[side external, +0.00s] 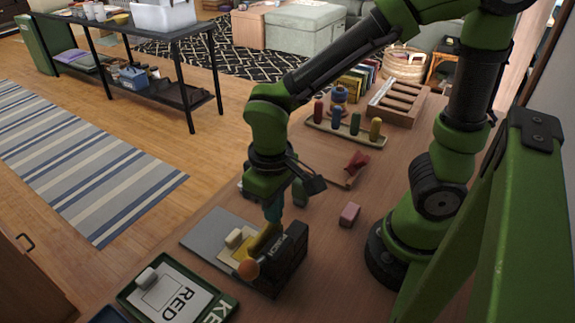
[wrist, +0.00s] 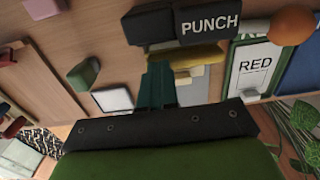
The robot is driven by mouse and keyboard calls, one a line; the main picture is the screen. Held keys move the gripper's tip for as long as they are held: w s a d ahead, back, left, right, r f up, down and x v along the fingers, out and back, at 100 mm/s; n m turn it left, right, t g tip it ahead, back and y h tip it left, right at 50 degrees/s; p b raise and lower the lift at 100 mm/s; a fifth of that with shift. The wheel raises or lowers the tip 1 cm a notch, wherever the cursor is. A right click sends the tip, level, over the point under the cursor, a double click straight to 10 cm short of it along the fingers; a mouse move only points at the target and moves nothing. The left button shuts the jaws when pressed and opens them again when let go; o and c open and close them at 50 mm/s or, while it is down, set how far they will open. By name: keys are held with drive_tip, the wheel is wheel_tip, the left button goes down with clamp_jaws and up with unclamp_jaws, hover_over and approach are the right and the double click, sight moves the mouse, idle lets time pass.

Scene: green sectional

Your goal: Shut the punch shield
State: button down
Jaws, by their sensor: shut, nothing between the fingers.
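The punch is a black block marked PUNCH (side external: 290,249), standing near the table's front edge on a grey plate (side external: 205,237). A yellow bar (side external: 262,238), which looks like its shield, runs along the side facing the plate. It also shows in the wrist view (wrist: 195,55), below the black block (wrist: 210,20). An orange ball knob (side external: 247,268) is at the punch's near end. My gripper (side external: 273,215) is shut and empty, pointing down at the far end of the yellow bar. In the wrist view its fingers (wrist: 157,72) overlap the bar's end; I cannot tell whether they touch. The shield's hinge is hidden.
A small cream block (side external: 233,238) sits on the plate. A green-framed tray with a RED card (side external: 172,300) lies at the near left. A pink block (side external: 349,214) lies right of the punch. A peg board (side external: 345,132) and a wooden rack (side external: 398,102) stand farther back.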

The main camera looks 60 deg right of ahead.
drive_tip(key=shift+f, duration=1.2)
drive_tip(key=shift+r, duration=4.6)
